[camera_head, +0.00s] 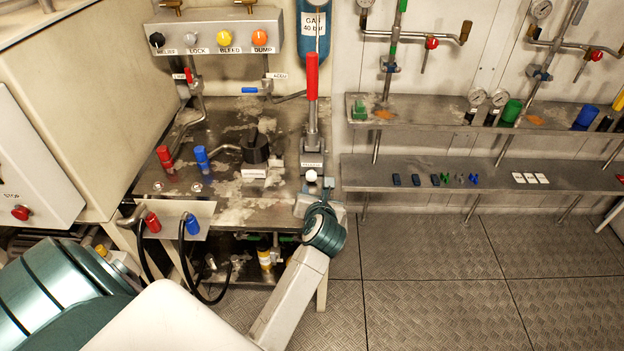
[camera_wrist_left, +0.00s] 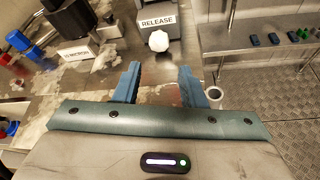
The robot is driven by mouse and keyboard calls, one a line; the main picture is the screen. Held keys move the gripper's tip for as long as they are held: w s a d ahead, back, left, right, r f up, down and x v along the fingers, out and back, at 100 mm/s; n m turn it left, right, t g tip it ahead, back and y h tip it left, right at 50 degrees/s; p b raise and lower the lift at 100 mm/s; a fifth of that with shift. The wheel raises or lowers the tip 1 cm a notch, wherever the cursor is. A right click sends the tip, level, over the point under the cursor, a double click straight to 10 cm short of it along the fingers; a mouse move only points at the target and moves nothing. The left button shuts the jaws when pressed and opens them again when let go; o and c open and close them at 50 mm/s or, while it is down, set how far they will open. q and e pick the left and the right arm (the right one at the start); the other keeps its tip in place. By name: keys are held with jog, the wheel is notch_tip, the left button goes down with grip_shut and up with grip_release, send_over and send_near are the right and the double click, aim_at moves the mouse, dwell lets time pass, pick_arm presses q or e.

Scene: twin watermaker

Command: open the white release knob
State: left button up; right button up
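The white release knob (camera_head: 311,176) sits at the front edge of the metal bench, just below the red-handled lever. In the left wrist view the white knob (camera_wrist_left: 158,41) stands in front of the RELEASE label (camera_wrist_left: 158,22). My left gripper (camera_wrist_left: 160,80) is open, its two blue fingers spread apart and pointing toward the knob. The knob lies beyond the fingertips, between their lines, and nothing is between the fingers. In the head view my left gripper (camera_head: 312,190) is at the bench's front edge, just below the knob, its fingers partly hidden by the wrist. My right gripper is not seen.
A red-handled lever (camera_head: 311,78) rises behind the knob. Shelves (camera_head: 400,172) with small parts are on the right. The floor below them is clear.

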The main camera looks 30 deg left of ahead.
aim_at(311, 178)
pick_arm(q)
jog(key=p+x, duration=0.1)
jog(key=x, duration=0.8)
jog(key=shift+w+a+f, duration=0.15)
jog(key=shift+w+a, duration=0.1)
jog(key=shift+a, duration=0.05)
jog(key=c, duration=0.7)
